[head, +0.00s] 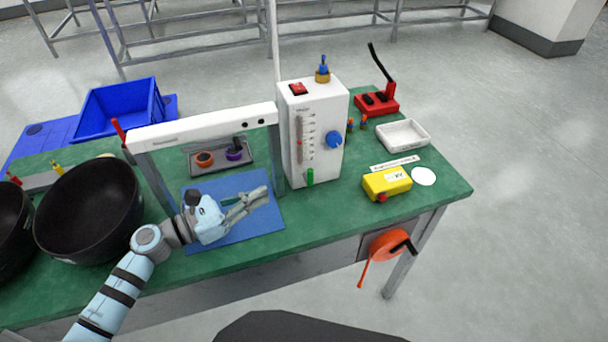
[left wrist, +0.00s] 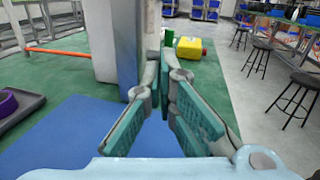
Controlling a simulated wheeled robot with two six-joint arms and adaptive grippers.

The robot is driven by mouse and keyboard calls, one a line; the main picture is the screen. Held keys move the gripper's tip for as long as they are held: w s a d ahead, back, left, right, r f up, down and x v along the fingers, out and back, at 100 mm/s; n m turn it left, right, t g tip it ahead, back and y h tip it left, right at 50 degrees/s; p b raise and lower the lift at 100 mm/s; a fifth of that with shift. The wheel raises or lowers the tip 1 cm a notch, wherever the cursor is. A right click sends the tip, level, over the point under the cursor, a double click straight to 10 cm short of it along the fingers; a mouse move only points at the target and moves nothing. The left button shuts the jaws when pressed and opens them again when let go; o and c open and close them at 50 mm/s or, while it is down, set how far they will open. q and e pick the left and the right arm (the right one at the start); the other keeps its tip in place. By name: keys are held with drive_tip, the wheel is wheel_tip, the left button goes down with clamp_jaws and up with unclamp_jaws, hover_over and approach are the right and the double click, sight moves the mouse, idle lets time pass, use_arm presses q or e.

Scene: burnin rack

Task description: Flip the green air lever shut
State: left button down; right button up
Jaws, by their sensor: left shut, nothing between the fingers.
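The green air lever (head: 310,176) is a small upright green piece low on the front of the white flow-meter box (head: 317,135). In the left wrist view the green piece (left wrist: 168,36) shows just beyond the fingertips, beside a pale post or box edge. My left gripper (head: 264,194) is over the blue mat, to the left of the lever and apart from it. Its fingers point right toward the lever, and in the left wrist view the gripper (left wrist: 164,58) is shut and empty. My right gripper is not in view.
A white-topped frame (head: 205,128) stands left of the box, its post near my gripper. A yellow device (head: 387,183), a white tray (head: 403,134) and a red switch block (head: 377,103) are to the right. Black bowls (head: 88,212) stand left on the green table.

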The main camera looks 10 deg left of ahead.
sight(309, 177)
use_arm(q)
drive_tip(key=shift+d+f+m+g, duration=0.1)
drive_tip(key=shift+f+m+g, duration=0.1)
drive_tip(key=shift+m+g, duration=0.25)
drive_tip(key=shift+s+r+t, duration=0.15)
drive_tip(key=shift+s+r, duration=0.15)
drive_tip(key=shift+s, duration=0.25)
drive_tip(key=shift+s+r+t, duration=0.1)
drive_tip(key=shift+s+r, duration=0.2)
drive_tip(key=shift+s, duration=0.25)
drive_tip(key=shift+w+d, duration=0.15)
drive_tip(key=shift+w, duration=0.1)
drive_tip(key=p+x, duration=0.1)
drive_tip(key=x, duration=0.3)
drive_tip(key=shift+w, duration=0.3)
drive_tip(key=x, duration=0.5)
drive_tip(key=shift+d+f, duration=0.15)
drive_tip(key=shift+d, duration=0.2)
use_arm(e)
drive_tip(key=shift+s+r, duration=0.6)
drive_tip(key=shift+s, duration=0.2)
